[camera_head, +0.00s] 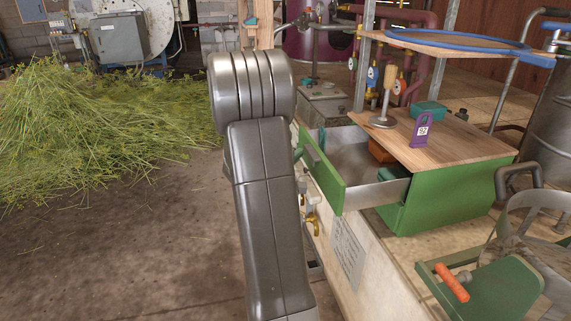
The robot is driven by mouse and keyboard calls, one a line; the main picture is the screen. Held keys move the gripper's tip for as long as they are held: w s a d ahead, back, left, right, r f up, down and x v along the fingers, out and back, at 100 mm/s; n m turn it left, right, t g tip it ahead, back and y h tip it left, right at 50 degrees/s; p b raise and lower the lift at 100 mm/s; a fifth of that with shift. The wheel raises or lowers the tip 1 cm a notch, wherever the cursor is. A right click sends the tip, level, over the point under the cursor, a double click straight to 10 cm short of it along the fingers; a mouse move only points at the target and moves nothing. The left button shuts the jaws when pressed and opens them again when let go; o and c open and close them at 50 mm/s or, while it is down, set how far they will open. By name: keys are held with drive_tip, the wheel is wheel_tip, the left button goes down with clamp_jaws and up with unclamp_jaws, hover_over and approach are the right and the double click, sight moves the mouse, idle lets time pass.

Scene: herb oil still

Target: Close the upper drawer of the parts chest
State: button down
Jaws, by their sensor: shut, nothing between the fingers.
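The parts chest (450,186) is a green box with a wooden top, standing on a pale bench right of centre. Its upper drawer is pulled well out toward the left; the green front panel (324,174) and grey metal inside (350,158) show. A brown-orange block (380,151) and a green piece (390,173) lie in the drawer near the chest. My arm rises in the middle of the view, just left of the drawer front. My gripper is hidden behind the arm, so its contact with the drawer cannot be seen.
On the chest top stand a wooden-handled tool (386,108), a purple tag (421,132) and a teal box (429,110). A shelf (450,44) with a blue hoop overhangs behind. A green tray with an orange-handled tool (452,282) lies front right. Floor at left is clear before cut herbs.

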sight(355, 158)
drive_tip(key=shift+w+d, duration=0.1)
drive_tip(key=shift+d, duration=0.2)
drive_tip(key=shift+d, duration=0.15)
drive_tip(key=w+d+p, duration=0.1)
drive_tip(key=w+d, duration=0.1)
drive_tip(key=d, duration=0.3)
drive_tip(key=w+d+p, duration=0.1)
drive_tip(key=d, duration=0.5)
drive_tip(key=w+d+p, duration=0.1)
drive_tip(key=w+d, duration=0.1)
drive_tip(key=d, duration=0.4)
drive_tip(key=shift+w+d+p, duration=0.25)
drive_tip(key=shift+w+p, duration=0.1)
drive_tip(key=shift+d, duration=0.1)
drive_tip(key=shift+d+r, duration=0.1)
drive_tip(key=shift+r, duration=0.1)
